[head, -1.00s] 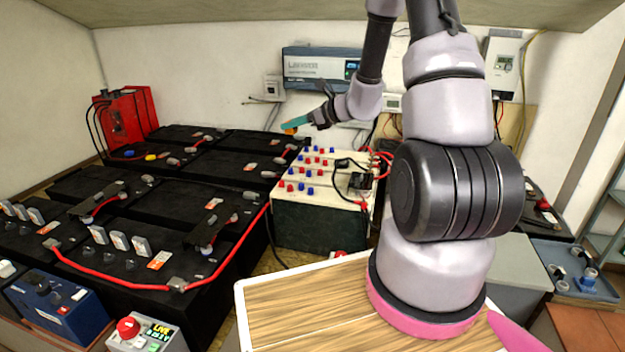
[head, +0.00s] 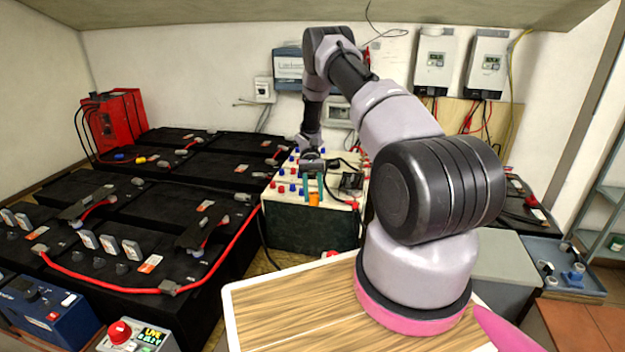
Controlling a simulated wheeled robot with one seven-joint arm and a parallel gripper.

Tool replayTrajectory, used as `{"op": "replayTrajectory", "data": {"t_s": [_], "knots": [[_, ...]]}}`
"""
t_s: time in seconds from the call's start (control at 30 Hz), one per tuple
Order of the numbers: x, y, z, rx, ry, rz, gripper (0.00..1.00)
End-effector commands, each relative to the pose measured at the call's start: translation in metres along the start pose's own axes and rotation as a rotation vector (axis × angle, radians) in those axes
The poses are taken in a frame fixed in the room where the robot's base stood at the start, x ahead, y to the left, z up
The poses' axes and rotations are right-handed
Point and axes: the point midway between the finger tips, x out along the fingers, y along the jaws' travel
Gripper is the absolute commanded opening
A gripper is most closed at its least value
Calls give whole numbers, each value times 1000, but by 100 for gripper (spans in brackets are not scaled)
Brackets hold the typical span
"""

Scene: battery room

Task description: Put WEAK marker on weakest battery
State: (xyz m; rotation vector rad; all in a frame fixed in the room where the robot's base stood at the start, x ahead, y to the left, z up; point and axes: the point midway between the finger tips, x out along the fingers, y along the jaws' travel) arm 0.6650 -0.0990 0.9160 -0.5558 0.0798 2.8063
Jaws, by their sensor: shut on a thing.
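My gripper (head: 313,187) points down over the front part of a cream-topped battery bank (head: 310,222) with red and blue terminals. Its two teal fingers are shut on a small orange piece (head: 314,199), which seems to be the WEAK marker; no writing on it can be read. The piece hangs at the bank's front top edge in the picture; I cannot tell if it touches the top. Large black batteries (head: 150,205) fill the left side. Which battery is weakest cannot be read.
A red cable (head: 105,288) runs along the black batteries. A meter-like device (head: 352,181) and cables sit on the cream top, right of my gripper. A red box (head: 117,122) stands at the back left. A box with a red knob (head: 120,331) and lit display is at the front.

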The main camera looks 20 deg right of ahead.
Motion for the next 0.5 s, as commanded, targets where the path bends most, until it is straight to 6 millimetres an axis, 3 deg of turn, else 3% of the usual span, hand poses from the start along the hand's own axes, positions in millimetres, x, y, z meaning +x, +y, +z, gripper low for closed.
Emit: {"op": "replayTrajectory", "data": {"t_s": [0.23,0.5], "knots": [[-22,59,-35,-193,-2,483,0],[-92,120,-73,-442,-4,1072,0]]}}
